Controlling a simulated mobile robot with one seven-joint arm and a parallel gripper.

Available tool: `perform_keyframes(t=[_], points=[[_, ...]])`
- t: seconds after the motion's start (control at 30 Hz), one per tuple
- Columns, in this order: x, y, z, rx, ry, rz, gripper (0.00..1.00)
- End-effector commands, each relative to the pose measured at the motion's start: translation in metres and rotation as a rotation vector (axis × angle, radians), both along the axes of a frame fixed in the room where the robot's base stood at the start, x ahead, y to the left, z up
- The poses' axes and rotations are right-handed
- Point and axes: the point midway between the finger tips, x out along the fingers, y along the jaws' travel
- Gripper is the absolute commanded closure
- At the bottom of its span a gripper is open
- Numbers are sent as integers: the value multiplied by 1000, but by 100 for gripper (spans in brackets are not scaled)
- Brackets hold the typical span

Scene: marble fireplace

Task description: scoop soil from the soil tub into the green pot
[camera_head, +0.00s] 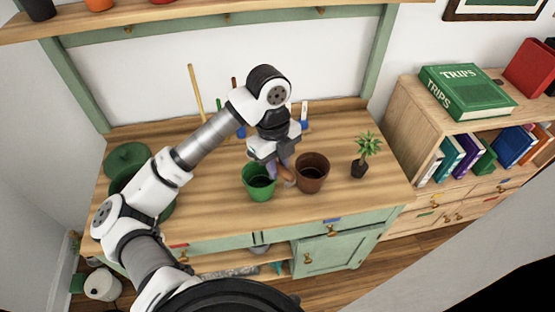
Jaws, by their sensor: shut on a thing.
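The green pot (258,194) stands upright near the front middle of the wooden worktop, with a dark inside. My gripper (275,160) points down just above and behind its right rim. It is shut on a small scoop (286,174), whose purplish and brown parts show between the green pot and the brown pot; its bowl and any soil in it are hard to make out. A dark green tub (121,180), seemingly the soil tub, stands at the left end, mostly hidden behind my arm, so its contents cannot be seen.
A brown pot (312,174) stands close to the right of the green pot. A small potted plant (361,162) stands farther right. A dark green round lid or dish (127,157) lies at the left. Long-handled tools (195,95) lean at the back. The front right worktop is clear.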

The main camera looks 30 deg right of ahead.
Motion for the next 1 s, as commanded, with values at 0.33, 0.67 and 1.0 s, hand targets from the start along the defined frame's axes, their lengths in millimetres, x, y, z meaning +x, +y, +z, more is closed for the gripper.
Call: perform_keyframes(t=[0.33, 0.67, 1.0], points=[[0, 2, -24, -60, 41, 0, 100], [-2, 10, -26, -267, -14, -3, 100], [-3, 16, -32, -461, -66, -7, 100]])
